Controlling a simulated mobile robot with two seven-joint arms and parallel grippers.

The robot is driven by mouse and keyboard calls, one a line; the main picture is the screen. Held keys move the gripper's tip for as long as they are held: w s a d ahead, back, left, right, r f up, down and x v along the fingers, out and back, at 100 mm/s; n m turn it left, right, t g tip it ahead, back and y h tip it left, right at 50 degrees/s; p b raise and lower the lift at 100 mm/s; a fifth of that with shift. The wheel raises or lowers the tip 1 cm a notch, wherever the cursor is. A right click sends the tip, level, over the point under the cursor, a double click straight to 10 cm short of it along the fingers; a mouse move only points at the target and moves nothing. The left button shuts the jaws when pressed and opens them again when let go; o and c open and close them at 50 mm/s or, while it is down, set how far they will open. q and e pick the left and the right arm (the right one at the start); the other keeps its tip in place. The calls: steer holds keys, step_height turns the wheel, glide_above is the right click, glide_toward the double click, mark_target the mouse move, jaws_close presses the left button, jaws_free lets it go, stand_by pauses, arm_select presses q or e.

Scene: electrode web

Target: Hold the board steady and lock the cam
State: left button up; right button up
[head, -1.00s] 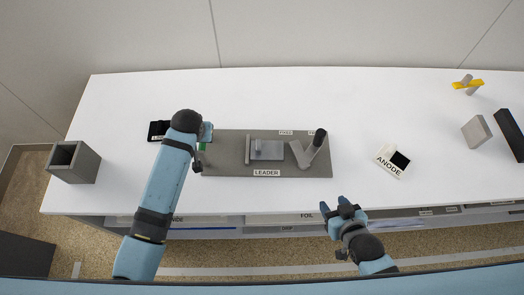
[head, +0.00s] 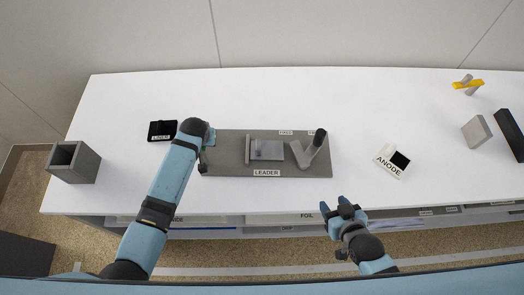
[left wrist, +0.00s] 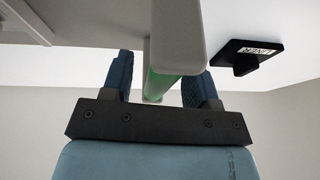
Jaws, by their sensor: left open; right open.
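The grey board (head: 225,165) lies flat on the white table, with a LEADER label at its front edge. On it are a light grey block (head: 268,150) and, to the right, the V-shaped cam lever (head: 307,154) with a black knob. My left gripper (head: 207,140) is at the board's left end, its jaws mostly hidden by the arm. In the left wrist view its open fingers (left wrist: 160,84) stand on either side of a grey and green bar (left wrist: 163,82), with gaps visible. My right gripper (head: 337,206) is open and empty in front of the table edge, right of the board.
A black LINER piece (head: 162,130) lies left of the board. A grey open box (head: 75,163) stands at the far left. A white ANODE holder (head: 391,161) lies to the right; a grey block (head: 477,131) and a yellow-topped piece (head: 467,84) are farther right. The table behind the board is clear.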

arm_select(q)
jaws_close()
steer(key=shift+w+r, duration=0.1)
steer(key=shift+r, duration=0.05)
steer(key=shift+d+f, duration=0.1)
steer(key=shift+f, duration=0.15)
stand_by(0.4)
steer(key=shift+s+f, duration=0.15)
steer(key=shift+s, duration=0.1)
